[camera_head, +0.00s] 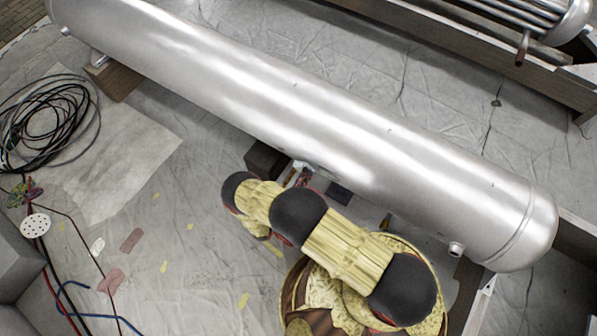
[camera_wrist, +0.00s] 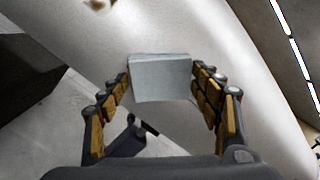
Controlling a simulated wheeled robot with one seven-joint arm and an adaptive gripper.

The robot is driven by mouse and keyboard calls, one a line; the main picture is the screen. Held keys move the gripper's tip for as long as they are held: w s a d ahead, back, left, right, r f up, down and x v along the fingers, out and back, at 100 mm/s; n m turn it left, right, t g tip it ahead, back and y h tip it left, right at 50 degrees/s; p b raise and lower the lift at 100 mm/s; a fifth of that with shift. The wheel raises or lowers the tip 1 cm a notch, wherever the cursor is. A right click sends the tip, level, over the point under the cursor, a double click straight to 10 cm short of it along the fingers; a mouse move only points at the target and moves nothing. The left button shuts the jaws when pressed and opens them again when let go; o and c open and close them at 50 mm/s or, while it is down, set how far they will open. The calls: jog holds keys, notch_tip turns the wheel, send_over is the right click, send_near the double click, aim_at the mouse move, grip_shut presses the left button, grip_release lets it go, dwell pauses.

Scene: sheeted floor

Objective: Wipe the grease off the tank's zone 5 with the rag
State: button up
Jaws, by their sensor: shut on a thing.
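The tank (camera_head: 290,105) is a long silver cylinder lying diagonally across the head view. Its pale curved side (camera_wrist: 225,60) fills much of the wrist view. My gripper (camera_wrist: 160,78) is shut on a pale blue-grey, block-shaped rag (camera_wrist: 160,80) between its two yellow-padded fingers. The rag is in front of the tank's side; I cannot tell whether it touches. A brownish patch (camera_wrist: 98,4), perhaps grease, shows on the tank at the top edge of the wrist view. In the head view my gripper (camera_head: 299,174) is mostly hidden beside the tank's lower side. No zone numbers are readable.
Dark support blocks (camera_head: 266,160) stand under the tank. Coiled cables (camera_head: 45,122) lie on the sheeted floor at the left, with loose hoses below. A beam (camera_head: 480,52) and a pipe bundle (camera_head: 520,15) run behind the tank. The floor left of my arm is mostly open, with small scraps.

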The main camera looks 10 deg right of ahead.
jog(key=shift+v, duration=2.7)
jog(key=shift+a, duration=0.2)
jog(key=shift+v, duration=1.4)
